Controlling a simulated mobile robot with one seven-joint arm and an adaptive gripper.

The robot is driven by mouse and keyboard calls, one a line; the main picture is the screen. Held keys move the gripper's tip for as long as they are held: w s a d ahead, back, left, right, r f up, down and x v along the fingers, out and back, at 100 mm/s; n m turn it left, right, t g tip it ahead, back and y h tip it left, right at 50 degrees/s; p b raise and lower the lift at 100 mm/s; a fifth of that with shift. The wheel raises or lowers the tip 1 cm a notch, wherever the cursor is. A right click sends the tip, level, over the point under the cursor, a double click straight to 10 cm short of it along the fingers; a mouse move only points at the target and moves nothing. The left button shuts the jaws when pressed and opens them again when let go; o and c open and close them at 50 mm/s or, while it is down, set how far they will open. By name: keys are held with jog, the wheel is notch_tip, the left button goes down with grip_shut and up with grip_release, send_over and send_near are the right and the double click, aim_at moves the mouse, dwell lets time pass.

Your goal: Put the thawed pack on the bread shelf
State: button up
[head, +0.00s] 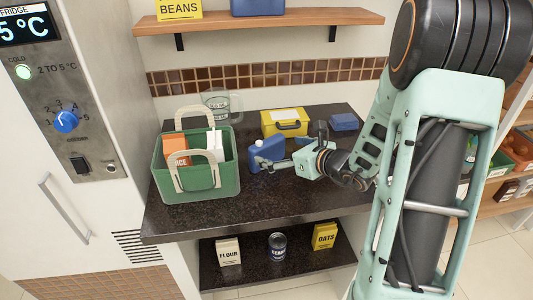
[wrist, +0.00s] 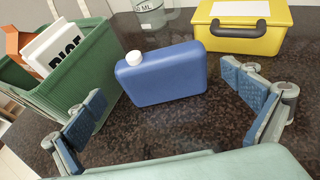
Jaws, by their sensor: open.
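A blue jug-shaped container (head: 267,153) with a white cap stands upright on the dark counter; it also shows in the wrist view (wrist: 165,75). My gripper (head: 272,165) is open, its blue-padded fingers (wrist: 163,100) spread on the near side of the container, apart from it. A flat blue block (head: 343,122) lies at the back right of the counter. I cannot tell by any label which blue thing is the thawed pack. A wooden wall shelf (head: 290,19) holds a yellow BEANS box and a blue item; no shelf has a readable bread label.
A green basket (head: 190,187) with cartons stands left of the container. A yellow case (head: 284,122) stands behind it, near a clear measuring jug (head: 220,103). Below, a dark shelf (head: 255,272) holds flour, a can and oats. The fridge (head: 60,200) is at left.

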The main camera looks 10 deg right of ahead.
aim_at(271, 145)
jog(key=x, duration=0.5)
jog(key=shift+w+a+r+p, duration=0.2)
jog(key=shift+w+a+p, duration=0.05)
jog(key=shift+w+p, duration=0.2)
jog(key=c, duration=1.2)
jog(key=shift+r, duration=0.1)
jog(key=shift+c, duration=0.9)
jog(key=shift+r, duration=0.1)
